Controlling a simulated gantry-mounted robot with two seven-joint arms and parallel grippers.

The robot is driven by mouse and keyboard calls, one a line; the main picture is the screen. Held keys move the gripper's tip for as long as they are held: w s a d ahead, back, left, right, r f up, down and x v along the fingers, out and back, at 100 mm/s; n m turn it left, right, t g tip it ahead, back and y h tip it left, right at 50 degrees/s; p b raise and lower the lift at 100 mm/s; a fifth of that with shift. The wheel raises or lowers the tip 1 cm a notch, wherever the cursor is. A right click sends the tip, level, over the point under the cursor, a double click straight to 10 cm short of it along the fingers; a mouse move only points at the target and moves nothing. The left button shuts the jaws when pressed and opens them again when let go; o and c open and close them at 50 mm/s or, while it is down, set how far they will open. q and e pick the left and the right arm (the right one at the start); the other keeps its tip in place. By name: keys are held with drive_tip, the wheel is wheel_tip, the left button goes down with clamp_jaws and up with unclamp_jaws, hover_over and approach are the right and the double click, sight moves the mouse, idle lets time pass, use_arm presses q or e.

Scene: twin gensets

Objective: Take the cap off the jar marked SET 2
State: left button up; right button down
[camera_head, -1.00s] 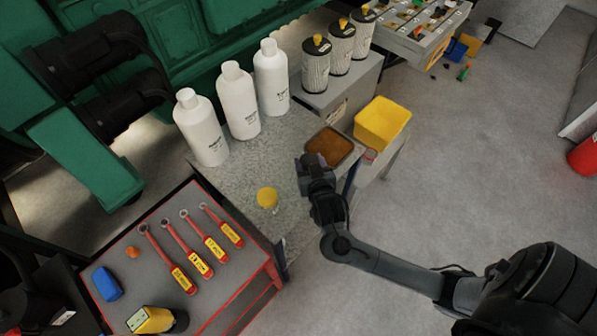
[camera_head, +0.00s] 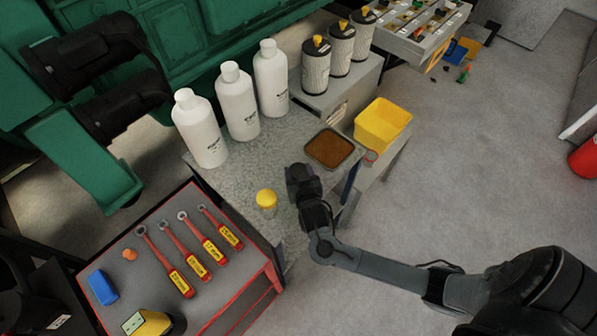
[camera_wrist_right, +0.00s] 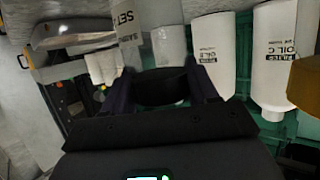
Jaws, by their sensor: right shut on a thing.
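A small clear jar with a yellow cap (camera_head: 266,198) stands on the grey bench, left of my right gripper. No SET 2 marking can be read on it. My right gripper (camera_head: 298,172) is above the bench between this jar and the brown tray. In the right wrist view my right gripper (camera_wrist_right: 162,85) is shut on a dark, rounded thing (camera_wrist_right: 160,92), mostly hidden by the fingers. I cannot tell what it is. A partly cut-off label reading SET (camera_wrist_right: 122,20) shows beyond the fingers. My left gripper is not in view.
Three white bottles (camera_head: 237,102) and three capped filters (camera_head: 316,70) stand behind. A red tool cart (camera_head: 270,270) with several wrenches is in front.

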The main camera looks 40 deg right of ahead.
drive_tip(key=shift+f, duration=0.15)
drive_tip(key=shift+c, duration=1.4)
unclamp_jaws()
